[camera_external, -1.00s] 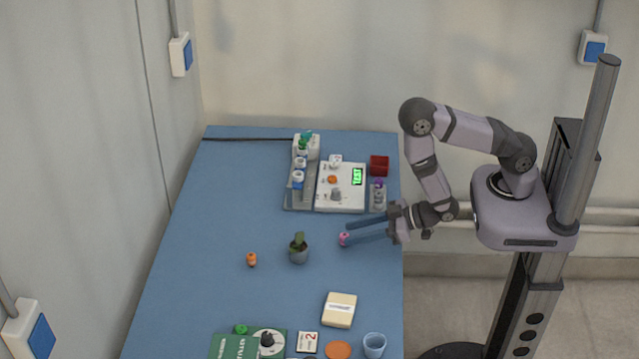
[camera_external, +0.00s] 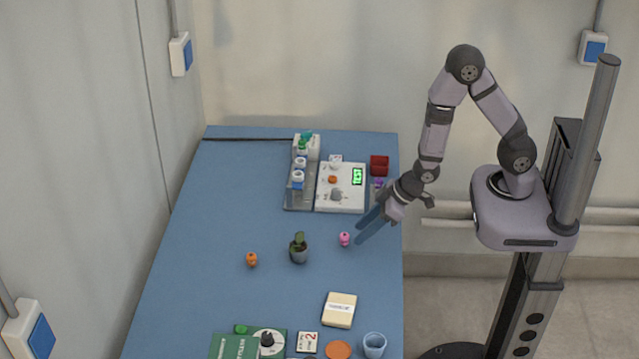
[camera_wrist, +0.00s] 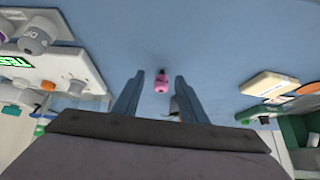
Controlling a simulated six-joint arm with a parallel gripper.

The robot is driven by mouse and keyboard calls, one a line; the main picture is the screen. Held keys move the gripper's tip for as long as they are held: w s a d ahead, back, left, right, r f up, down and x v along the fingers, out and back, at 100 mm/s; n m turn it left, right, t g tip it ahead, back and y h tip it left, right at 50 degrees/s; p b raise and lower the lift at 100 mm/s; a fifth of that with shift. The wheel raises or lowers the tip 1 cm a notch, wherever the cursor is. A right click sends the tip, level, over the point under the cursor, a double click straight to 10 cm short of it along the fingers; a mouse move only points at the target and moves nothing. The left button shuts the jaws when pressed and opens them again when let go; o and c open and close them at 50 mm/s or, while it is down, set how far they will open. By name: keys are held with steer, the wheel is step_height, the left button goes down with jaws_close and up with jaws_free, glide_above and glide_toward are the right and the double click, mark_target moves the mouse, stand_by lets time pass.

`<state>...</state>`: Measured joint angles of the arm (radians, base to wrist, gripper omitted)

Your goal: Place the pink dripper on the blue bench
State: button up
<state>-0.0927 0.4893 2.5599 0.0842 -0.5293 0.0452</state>
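The pink dripper (camera_external: 345,239) stands on the blue bench (camera_external: 215,215), right of the potted plant. In the wrist view the pink dripper (camera_wrist: 162,80) shows beyond my fingertips, between their lines. My gripper (camera_external: 366,228) is near the bench's right edge, tilted down to the left, just right of the dripper and apart from it.
A potted plant (camera_external: 299,250) and an orange dripper (camera_external: 252,260) stand left of the pink one. A white device (camera_external: 341,190), bottles and a red box (camera_external: 379,163) are behind. A cream box (camera_external: 340,310) and blue cup (camera_external: 374,344) are in front.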

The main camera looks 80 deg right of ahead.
steer(key=s+d+r+g, duration=0.1)
steer(key=s+r+g, duration=0.2)
steer(key=s+r, duration=0.2)
steer(key=s+d+r+g, duration=0.1)
steer(key=s+r+g, duration=0.3)
steer(key=s, duration=0.7)
steer(key=shift+d+r, duration=0.25)
steer(key=shift+r, duration=0.25)
